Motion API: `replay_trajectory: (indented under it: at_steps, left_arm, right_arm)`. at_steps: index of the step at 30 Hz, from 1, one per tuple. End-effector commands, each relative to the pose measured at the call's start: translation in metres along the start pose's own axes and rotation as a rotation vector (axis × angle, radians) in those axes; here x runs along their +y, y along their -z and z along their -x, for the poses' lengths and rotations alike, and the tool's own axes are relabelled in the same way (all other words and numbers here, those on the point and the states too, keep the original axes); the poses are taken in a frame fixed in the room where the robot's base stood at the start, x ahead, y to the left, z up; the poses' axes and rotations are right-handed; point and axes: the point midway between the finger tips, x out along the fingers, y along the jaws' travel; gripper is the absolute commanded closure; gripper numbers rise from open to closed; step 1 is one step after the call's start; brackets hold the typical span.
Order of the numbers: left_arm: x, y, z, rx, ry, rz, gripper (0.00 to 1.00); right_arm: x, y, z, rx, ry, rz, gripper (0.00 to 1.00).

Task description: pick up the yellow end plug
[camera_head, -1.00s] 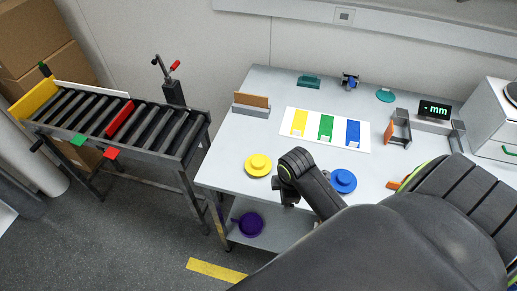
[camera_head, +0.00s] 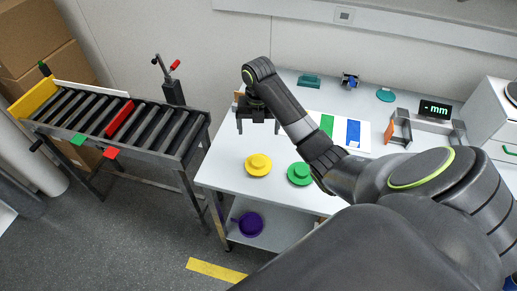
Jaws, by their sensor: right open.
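The yellow end plug (camera_head: 258,162), a round flange with a raised centre, sits on the near left part of the grey table (camera_head: 222,168). My right gripper (camera_head: 258,126) is open, its fingers spread and pointing down. In the picture it shows just above and behind the yellow plug, apart from it. A green end plug (camera_head: 300,173) sits to the right of the yellow one, close to my right forearm. My left gripper is out of view.
A white card with green (camera_head: 326,124) and blue (camera_head: 353,132) strips lies partly behind my arm. An orange-sided bracket (camera_head: 390,129) and a gauge reading "mm" (camera_head: 434,109) stand at right. A purple bowl (camera_head: 250,223) is on the lower shelf. A roller conveyor (camera_head: 120,125) stands left.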

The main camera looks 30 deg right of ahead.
Motion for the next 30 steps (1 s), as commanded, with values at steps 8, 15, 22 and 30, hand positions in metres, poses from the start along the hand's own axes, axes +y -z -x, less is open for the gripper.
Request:
replay_trajectory:
  at_steps: [8,15,22,30]
  left_arm:
    - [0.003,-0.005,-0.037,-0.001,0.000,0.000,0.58]
    - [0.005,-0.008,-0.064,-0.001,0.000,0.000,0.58]
    - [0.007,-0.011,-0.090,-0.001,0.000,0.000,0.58]
    - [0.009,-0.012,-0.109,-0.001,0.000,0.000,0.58]
  right_arm:
    - [0.000,0.000,-0.038,-0.001,0.000,-0.002,0.12]
    - [0.000,0.000,-0.066,-0.001,0.000,-0.003,0.12]
    - [0.000,0.001,-0.092,-0.002,-0.001,-0.003,0.12]
    - [0.000,0.001,-0.115,-0.002,-0.001,-0.003,0.12]
